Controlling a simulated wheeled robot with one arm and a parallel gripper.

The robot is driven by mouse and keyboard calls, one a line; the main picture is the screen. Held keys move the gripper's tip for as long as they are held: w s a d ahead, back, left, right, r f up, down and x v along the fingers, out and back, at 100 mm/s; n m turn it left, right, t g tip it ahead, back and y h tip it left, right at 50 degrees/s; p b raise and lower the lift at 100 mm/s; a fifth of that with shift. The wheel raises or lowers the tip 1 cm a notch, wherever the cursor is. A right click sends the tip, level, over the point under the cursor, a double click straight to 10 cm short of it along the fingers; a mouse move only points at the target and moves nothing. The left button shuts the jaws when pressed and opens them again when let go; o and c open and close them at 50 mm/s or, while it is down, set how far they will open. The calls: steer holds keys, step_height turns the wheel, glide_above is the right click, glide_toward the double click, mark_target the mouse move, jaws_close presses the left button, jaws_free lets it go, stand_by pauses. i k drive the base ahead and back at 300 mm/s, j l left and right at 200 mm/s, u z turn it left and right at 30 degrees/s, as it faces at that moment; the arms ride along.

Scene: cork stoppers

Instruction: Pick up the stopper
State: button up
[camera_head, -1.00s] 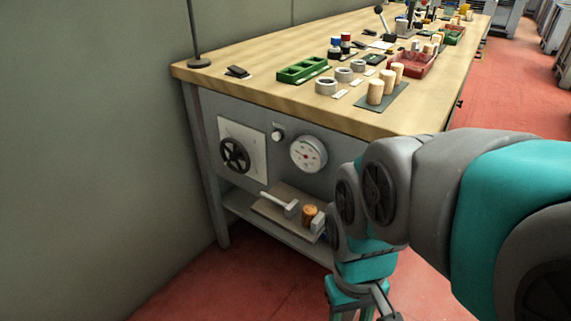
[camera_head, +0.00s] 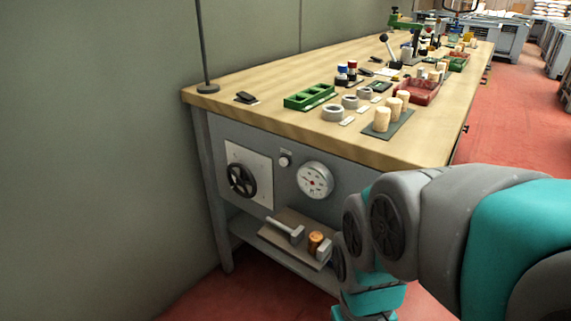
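Several cork stoppers stand upright on a dark green mat (camera_head: 398,124) near the front right of the workbench. The nearest stopper (camera_head: 382,119) is pale tan and cylindrical. A second stopper (camera_head: 394,108) stands just behind it, and a third stopper (camera_head: 403,99) behind that. My arm fills the lower right of the view, in front of the bench and below the level of its top. My gripper is outside the picture, so its fingers cannot be seen.
The wooden bench top (camera_head: 270,115) also holds a green tray (camera_head: 310,97), grey rings (camera_head: 333,113) and a red tray (camera_head: 420,92). Red floor is open to the right.

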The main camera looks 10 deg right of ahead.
mark_target(315, 238)
steer(key=k+j, duration=0.15)
steer(key=j, duration=0.2)
steer(key=k+j, duration=0.1)
steer(key=j, duration=0.25)
steer(key=k+j, duration=0.15)
steer(key=j, duration=0.25)
steer(key=k+j+u, duration=0.1)
steer(key=j, duration=0.25)
steer(key=k+j, duration=0.2)
steer(key=j, duration=0.15)
